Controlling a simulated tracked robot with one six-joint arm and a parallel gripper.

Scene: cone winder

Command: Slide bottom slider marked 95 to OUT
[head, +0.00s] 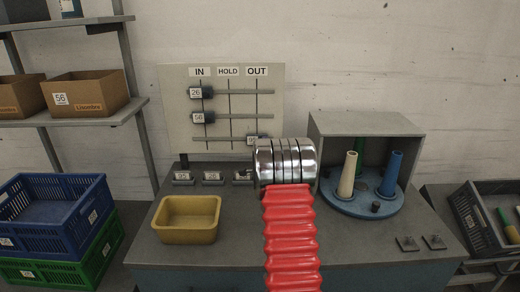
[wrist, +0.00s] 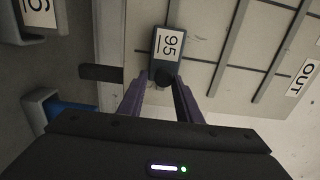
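The bottom slider marked 95 (wrist: 168,45) shows close up in the wrist view, a dark block with a white label. In the head view its label (head: 252,140) shows on the lowest rail, at the OUT line under the OUT sign (head: 257,71); the rest is partly hidden by my arm. My gripper (wrist: 159,76) is open, with its two fingers spread at the near end of the slider and its dark rounded end between them. I cannot tell whether either finger touches it. Sliders 26 (head: 199,93) and 56 (head: 200,117) sit at IN.
A yellow bin (head: 188,220) stands on the bench's left. A grey hood (head: 365,123) and a blue turntable (head: 350,207) with upright cones are at the right. Blue and green crates (head: 60,215) stand far left. The bench front beside the bin is clear.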

